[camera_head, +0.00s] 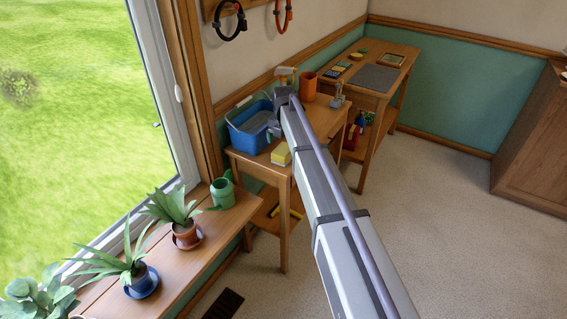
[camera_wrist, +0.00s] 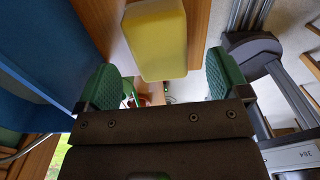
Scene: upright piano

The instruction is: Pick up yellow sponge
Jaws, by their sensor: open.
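The yellow sponge (camera_head: 281,154) lies near the front edge of the small wooden table (camera_head: 298,170), just right of a blue tub. In the wrist view the yellow sponge (camera_wrist: 155,38) fills the upper middle. My gripper (camera_wrist: 165,82) is open, with a green pad at left and right. The sponge appears between and beyond the pads, with a gap on each side and no visible contact. In the head view my arm reaches over the table and hides part of it; the jaws are too small there to make out clearly.
The blue tub (camera_head: 246,134) stands close left of the sponge and fills the left of the wrist view. A spray bottle (camera_head: 285,75) and an orange cup (camera_head: 308,87) stand behind. A green watering can (camera_head: 222,190) and potted plants line the windowsill.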

